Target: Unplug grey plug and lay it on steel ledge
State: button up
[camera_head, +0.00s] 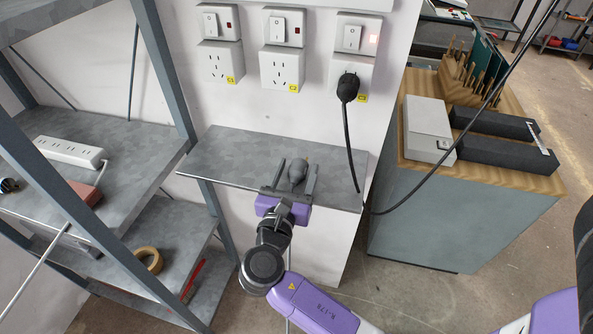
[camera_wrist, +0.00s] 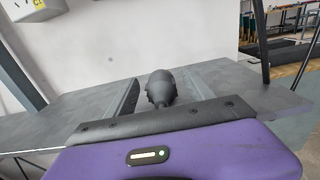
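The grey plug (camera_head: 298,171) is out of the sockets and appears to lie on the steel ledge (camera_head: 235,152), toward its middle. My gripper (camera_head: 297,165) is low over the ledge, with one finger on each side of the plug. In the wrist view the plug (camera_wrist: 161,88) sits between the fingers with a gap on both sides, so the gripper is open. The plug's underside is hidden. The left and middle sockets (camera_head: 282,70) on the wall are empty.
A black plug (camera_head: 347,87) sits in the right socket, its cable (camera_head: 349,145) hanging past the ledge's right end. The right switch (camera_head: 352,38) shows a red light. A shelf rack with a white power strip (camera_head: 70,152) stands left, a wood-topped cabinet (camera_head: 420,174) right. The ledge's left part is clear.

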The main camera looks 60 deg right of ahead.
jog(key=shift+b+v, duration=0.6)
jog(key=shift+v, duration=3.35)
